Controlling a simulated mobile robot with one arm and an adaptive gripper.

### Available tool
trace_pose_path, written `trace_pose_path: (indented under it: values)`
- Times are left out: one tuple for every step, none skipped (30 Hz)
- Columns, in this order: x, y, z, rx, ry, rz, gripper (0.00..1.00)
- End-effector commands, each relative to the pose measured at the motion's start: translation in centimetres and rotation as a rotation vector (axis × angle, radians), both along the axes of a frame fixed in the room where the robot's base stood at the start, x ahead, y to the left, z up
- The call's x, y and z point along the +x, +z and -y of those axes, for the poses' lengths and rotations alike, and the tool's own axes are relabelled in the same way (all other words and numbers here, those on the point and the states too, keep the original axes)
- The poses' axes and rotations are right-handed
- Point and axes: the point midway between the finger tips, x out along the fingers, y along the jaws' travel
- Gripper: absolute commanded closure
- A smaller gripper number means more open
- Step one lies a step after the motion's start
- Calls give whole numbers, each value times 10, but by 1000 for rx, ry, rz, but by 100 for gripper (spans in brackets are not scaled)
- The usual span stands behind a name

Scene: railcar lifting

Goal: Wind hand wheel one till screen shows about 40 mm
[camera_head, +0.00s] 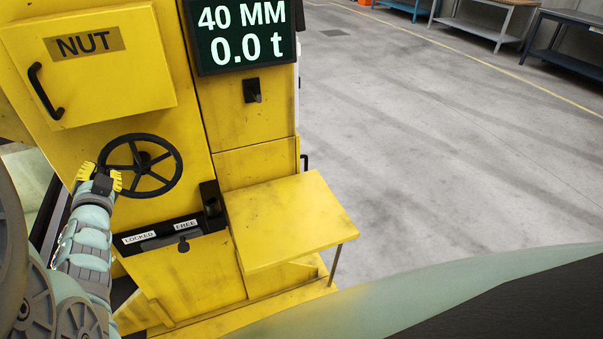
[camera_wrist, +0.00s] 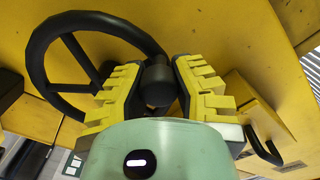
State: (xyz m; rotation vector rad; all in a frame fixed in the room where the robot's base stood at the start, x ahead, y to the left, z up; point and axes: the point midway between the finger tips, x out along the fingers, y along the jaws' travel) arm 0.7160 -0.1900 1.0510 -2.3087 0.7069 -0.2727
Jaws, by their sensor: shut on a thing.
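The black spoked hand wheel (camera_head: 176,165) is on the front of the yellow machine; no number shows on it. Its rim also shows in the wrist view (camera_wrist: 40,50). My gripper (camera_head: 98,178) is at the wheel's left side. In the wrist view, my gripper's yellow ridged fingers (camera_wrist: 153,82) are on both sides of the wheel's black handle knob (camera_wrist: 158,90) and shut on it. The screen (camera_head: 241,35) above the wheel reads 40 MM, with 0.0 t below.
A NUT door (camera_head: 150,70) with a black handle is above the wheel. A lever knob (camera_head: 183,245) is below, nearer the FREE label than LOCKED. A yellow shelf (camera_head: 290,220) juts out at right. Open grey floor (camera_head: 430,150) lies beyond.

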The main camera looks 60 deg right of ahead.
Motion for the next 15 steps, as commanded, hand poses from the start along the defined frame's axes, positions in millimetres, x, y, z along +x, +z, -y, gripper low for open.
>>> trace_pose_path:
  values:
    - [-1, 5, 3, 24, -8, 26, 100]
    - [-1, 7, 3, 38, -8, 35, 100]
    - [0, 8, 3, 56, -7, 47, 100]
    - [0, 9, 2, 70, -6, 55, 100]
    - [0, 10, 2, 82, -6, 62, 100]
    - [0, 11, 2, 96, -5, 71, 100]
    - [0, 11, 2, 105, -5, 77, 100]
    - [0, 12, 2, 113, -5, 83, 100]
    - [0, 13, 2, 124, -4, 89, 100]
    - [0, 13, 1, 130, -4, 93, 100]
    - [0, 14, 1, 136, -5, 97, 100]
    - [0, 15, 1, 143, -5, 102, 100]
    - [0, 15, 1, 148, -5, 105, 100]
    - [0, 15, 1, 151, -5, 107, 100]
    - [0, 15, 1, 154, -5, 109, 100]
